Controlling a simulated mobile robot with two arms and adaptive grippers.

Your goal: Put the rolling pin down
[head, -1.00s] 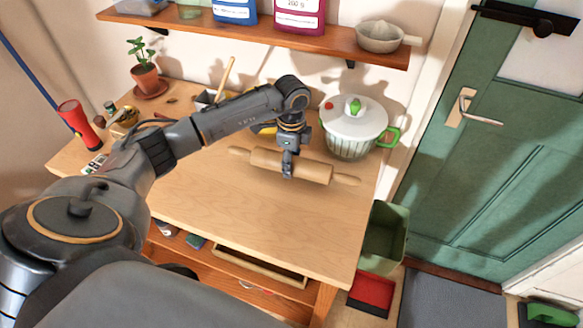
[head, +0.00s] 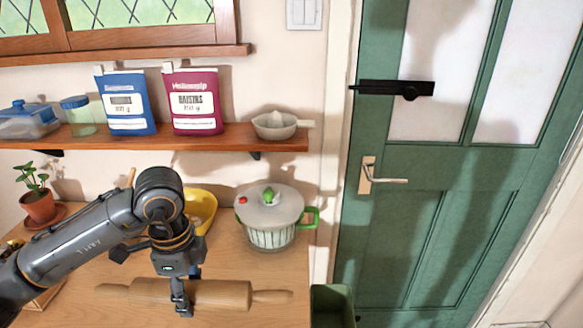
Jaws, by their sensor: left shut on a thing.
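The wooden rolling pin (head: 228,294) lies level, left to right, low in the head view, over the wooden table (head: 75,305). My left gripper (head: 181,300) comes down on it from above and is shut on its barrel, left of its middle. I cannot tell whether the pin touches the tabletop or hangs just above it. My right gripper is not in view.
A salad spinner (head: 270,225) with a green handle stands behind the pin. A yellow bowl (head: 200,208) is behind my gripper, and a potted plant (head: 38,203) at left. A shelf (head: 225,143) with bags hangs above. A green bin (head: 332,305) stands right of the table.

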